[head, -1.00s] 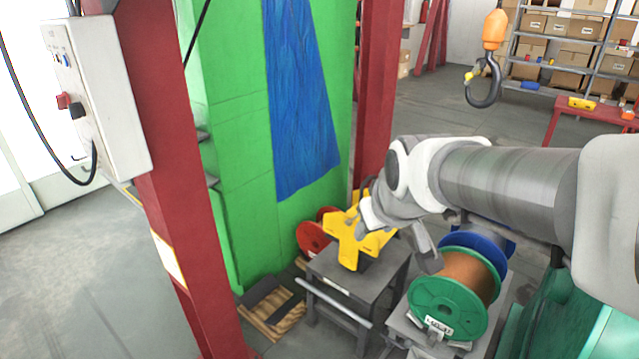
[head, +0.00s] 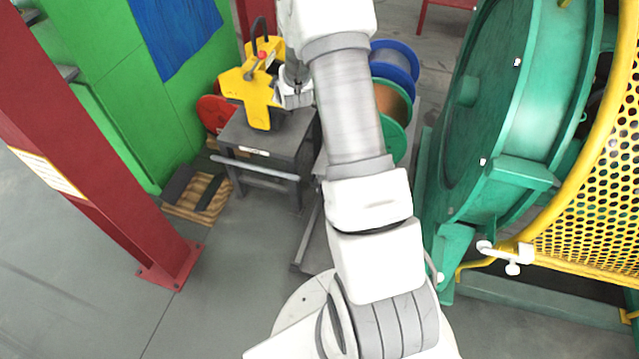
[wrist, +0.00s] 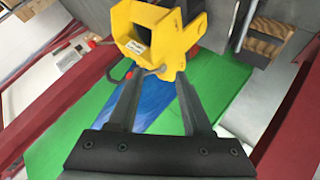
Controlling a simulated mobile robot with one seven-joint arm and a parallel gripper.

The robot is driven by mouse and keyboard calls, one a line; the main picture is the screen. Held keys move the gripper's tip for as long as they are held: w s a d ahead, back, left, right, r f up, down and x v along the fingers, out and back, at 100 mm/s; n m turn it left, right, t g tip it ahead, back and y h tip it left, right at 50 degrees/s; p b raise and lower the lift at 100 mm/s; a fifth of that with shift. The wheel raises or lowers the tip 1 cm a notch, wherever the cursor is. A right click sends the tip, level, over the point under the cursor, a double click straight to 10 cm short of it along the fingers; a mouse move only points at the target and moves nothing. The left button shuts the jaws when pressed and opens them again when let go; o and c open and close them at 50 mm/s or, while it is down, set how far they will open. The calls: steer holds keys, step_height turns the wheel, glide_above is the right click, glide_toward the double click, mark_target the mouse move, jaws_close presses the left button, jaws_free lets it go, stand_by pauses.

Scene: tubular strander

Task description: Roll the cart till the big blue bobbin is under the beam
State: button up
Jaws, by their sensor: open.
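The big blue bobbin (head: 398,62) lies on its side at the back of the cart, with a copper-wound, green-flanged bobbin (head: 398,105) in front of it. The low grey cart (head: 311,232) is mostly hidden behind my arm. My gripper (head: 297,92) is beside the yellow fixture (head: 258,92) on a grey stand, left of the cart. In the wrist view, my gripper (wrist: 155,78) has its fingers spread and empty, with the yellow fixture (wrist: 150,40) beyond the tips. I cannot make out an overhead beam above the bobbin.
The grey stand (head: 262,135) is close to the cart's left side. A red post (head: 90,180) stands left; green machinery (head: 500,100) and a yellow guard (head: 590,190) crowd the right.

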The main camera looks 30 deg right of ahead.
steer(key=s+d+f+n+t+h+b, duration=0.1)
steer(key=s+d+f+b, duration=0.15)
steer(key=f, duration=1.15)
steer(key=s+d+f+n+t+h+b, duration=0.1)
steer(key=s+d+f+n+b, duration=0.2)
steer(key=f, duration=1.2)
steer(key=s+f+n+t+h+b, duration=0.1)
steer(key=s+f+b, duration=0.1)
steer(key=s+f, duration=0.55)
steer(key=s+f+t+h+b, duration=0.1)
steer(key=s+f+b, duration=0.3)
steer(key=f, duration=0.7)
steer(key=b+x, duration=0.1)
steer(key=x, duration=0.3)
steer(key=b+x, duration=0.2)
steer(key=x, duration=0.3)
steer(key=b+x, duration=0.2)
steer(key=x, duration=0.3)
steer(key=shift+w+d+f, duration=0.1)
steer(key=shift+w+f, duration=0.05)
steer(key=shift+f, duration=0.25)
steer(key=shift+w+d, duration=0.15)
steer(key=shift+w, duration=0.2)
steer(key=shift+c, duration=0.2)
jaws_close()
